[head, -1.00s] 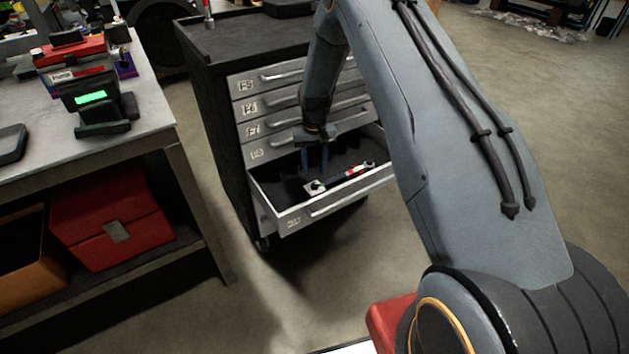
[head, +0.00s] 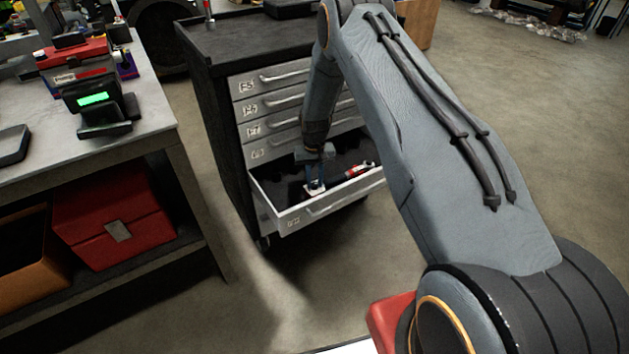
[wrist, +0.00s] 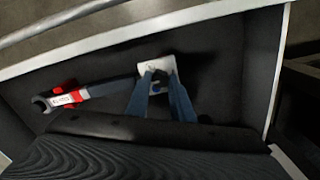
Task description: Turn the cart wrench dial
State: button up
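The wrench (head: 359,171) lies in the open drawer (head: 330,205) of the tool cart (head: 216,120). It has a red and white sleeve, a dark shaft and a pale square plate at one end. In the wrist view the wrench (wrist: 82,95) points left, with its open jaw at the far left and the pale plate (wrist: 157,66) near the middle. A small blue part shows on the plate. My gripper (head: 315,186) reaches down into the drawer at the plate end. In the wrist view its two blue fingers (wrist: 158,82) are apart over the plate; contact is unclear.
The drawer's front wall and side walls stand close around my gripper. Closed drawers (head: 275,104) are above it. A workbench (head: 150,105) with a green-lit display (head: 93,99) stands at left, with a red box (head: 112,215) below. Floor between them is clear.

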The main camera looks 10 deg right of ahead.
grip_shut()
jog(key=m+b, duration=0.3)
jog(key=m, duration=0.2)
jog(key=m+b, duration=0.2)
jog(key=m, duration=0.4)
jog(key=shift+m, duration=0.3)
dwell(0.5)
jog(key=o, duration=0.6)
grip_release()
jog(key=shift+c, duration=0.2)
jog(key=shift+r, duration=0.1)
